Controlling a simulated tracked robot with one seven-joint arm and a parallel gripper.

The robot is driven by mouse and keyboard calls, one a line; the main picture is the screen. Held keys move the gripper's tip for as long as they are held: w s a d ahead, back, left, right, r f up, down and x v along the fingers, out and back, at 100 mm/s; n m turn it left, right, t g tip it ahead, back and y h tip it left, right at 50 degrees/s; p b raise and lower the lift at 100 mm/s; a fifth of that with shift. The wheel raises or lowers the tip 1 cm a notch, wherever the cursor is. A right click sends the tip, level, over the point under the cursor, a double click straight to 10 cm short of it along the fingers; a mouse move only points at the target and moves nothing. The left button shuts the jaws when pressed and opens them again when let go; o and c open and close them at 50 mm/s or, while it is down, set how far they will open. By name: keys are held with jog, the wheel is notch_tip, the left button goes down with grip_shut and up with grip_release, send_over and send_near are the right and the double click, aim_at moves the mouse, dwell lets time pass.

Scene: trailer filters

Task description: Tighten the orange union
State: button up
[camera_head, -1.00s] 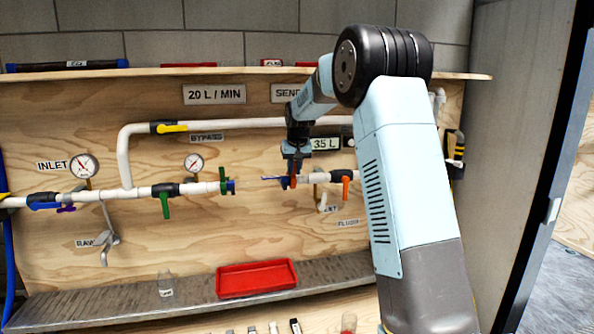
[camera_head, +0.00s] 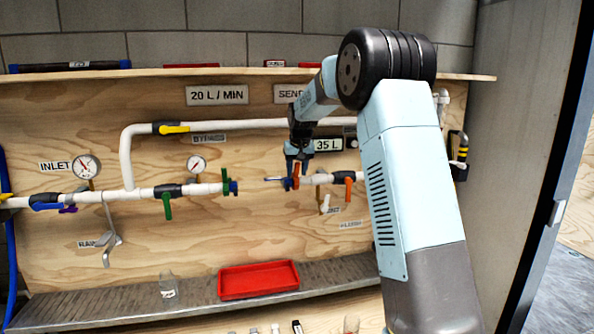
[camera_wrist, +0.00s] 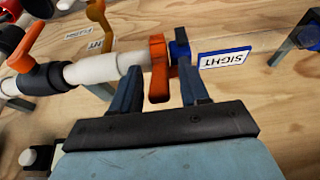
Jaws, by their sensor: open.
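The orange union (camera_wrist: 158,67) is a winged collar on the end of the white pipe in the wrist view, with a blue fitting (camera_wrist: 180,48) just beyond it. My gripper (camera_wrist: 160,80) is open, with one dark finger on each side of the orange union. I cannot tell whether the fingers touch it. In the head view the orange union (camera_head: 296,172) is small and partly hidden behind my gripper (camera_head: 292,158). A gap in the pipe line lies to its left, and the green union (camera_head: 226,182) faces it across that gap.
A valve with an orange handle (camera_head: 348,188) sits right of the union. A "SIGHT" label (camera_wrist: 224,58) is close to one finger. The bypass pipe (camera_head: 230,124) runs above. A red tray (camera_head: 222,285) and a glass jar (camera_head: 168,286) stand on the metal shelf below.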

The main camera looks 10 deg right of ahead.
jog(key=shift+r, duration=0.1)
jog(key=v, duration=1.3)
jog(key=shift+r, duration=0.2)
jog(key=shift+s, duration=0.15)
jog(key=s+r, duration=0.2)
jog(key=s, duration=2.4)
jog(key=s+f, duration=0.5)
jog(key=s, duration=0.5)
jog(key=s+f+t, duration=0.1)
jog(key=s+f, duration=0.5)
jog(key=s, duration=0.4)
jog(key=shift+s, duration=0.25)
